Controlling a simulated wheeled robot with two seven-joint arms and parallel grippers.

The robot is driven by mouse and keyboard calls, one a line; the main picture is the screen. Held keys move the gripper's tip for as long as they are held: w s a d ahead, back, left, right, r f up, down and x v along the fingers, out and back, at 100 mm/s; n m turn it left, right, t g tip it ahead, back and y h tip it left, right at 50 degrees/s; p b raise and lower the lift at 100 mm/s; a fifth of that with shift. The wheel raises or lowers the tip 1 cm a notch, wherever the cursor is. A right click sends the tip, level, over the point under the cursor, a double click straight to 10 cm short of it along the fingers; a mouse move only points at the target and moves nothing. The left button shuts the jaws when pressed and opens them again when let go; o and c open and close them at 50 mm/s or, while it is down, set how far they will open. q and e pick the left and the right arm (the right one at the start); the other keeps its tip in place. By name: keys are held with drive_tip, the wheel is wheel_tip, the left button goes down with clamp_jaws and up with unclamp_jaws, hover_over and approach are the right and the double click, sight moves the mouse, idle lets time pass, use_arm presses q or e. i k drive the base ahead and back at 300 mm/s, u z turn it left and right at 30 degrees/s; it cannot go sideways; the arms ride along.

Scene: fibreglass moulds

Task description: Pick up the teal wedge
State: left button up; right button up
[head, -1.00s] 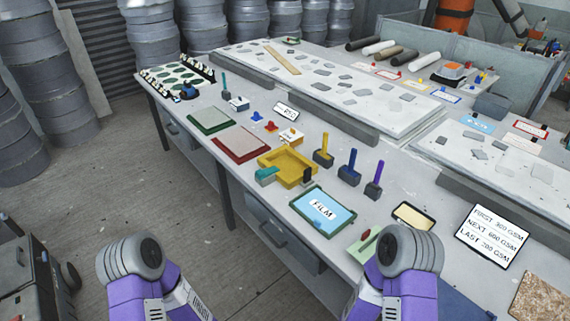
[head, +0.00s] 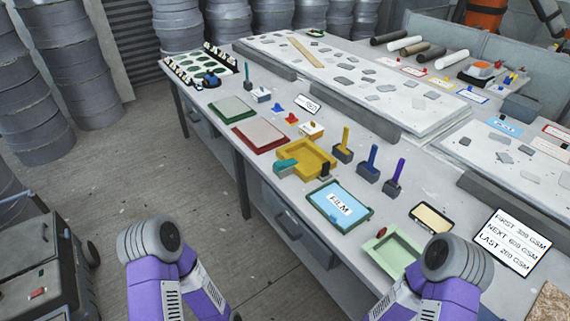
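The teal wedge (head: 286,168) is a small blue-green block at the near-left edge of the yellow tray (head: 313,171) on the long workbench (head: 222,150). I cannot tell whether it rests on the tray's rim or beside it. Its top and near side show, and nothing of mine covers it. Purple and grey links of both my arms show at the bottom of the head view, nearer than the bench. Neither gripper shows.
A blue film panel (head: 340,204) and a pale green tray (head: 392,250) lie to the right of the wedge. Yellow (head: 344,144), blue (head: 369,164) and purple (head: 394,179) handled blocks stand beyond. A red-framed panel (head: 261,135) lies left. Floor is open at left.

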sight(279, 165)
drive_tip(key=u, duration=1.45)
drive_tip(key=i, duration=3.15)
drive_tip(key=z, duration=3.15)
